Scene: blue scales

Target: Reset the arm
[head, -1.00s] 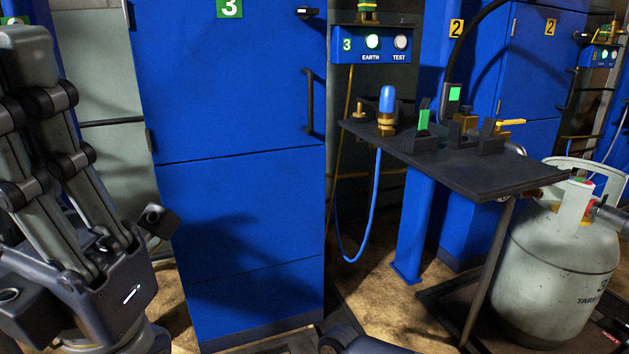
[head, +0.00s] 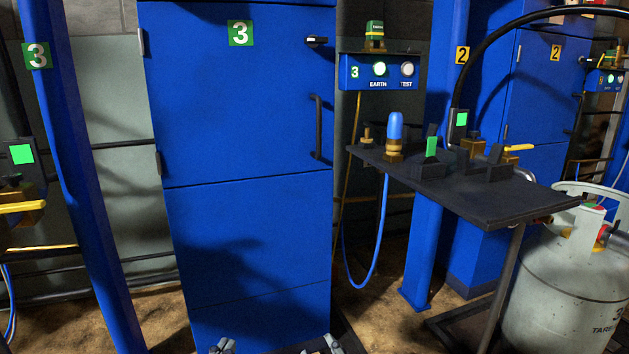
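Two small grey parts show at the bottom edge in the head view, in front of the blue cabinet (head: 250,240). They look like the tips of my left gripper (head: 222,346) and my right gripper (head: 333,345). They are apart from each other, and most of both is cut off by the frame. I cannot tell whether either is open or shut. No object shows in them.
A dark shelf (head: 500,205) with a blue-capped brass fitting (head: 395,130) and clamps juts out at right. A grey gas cylinder (head: 565,275) stands below it. A blue hose (head: 378,240) hangs down. A blue post (head: 85,190) stands at left.

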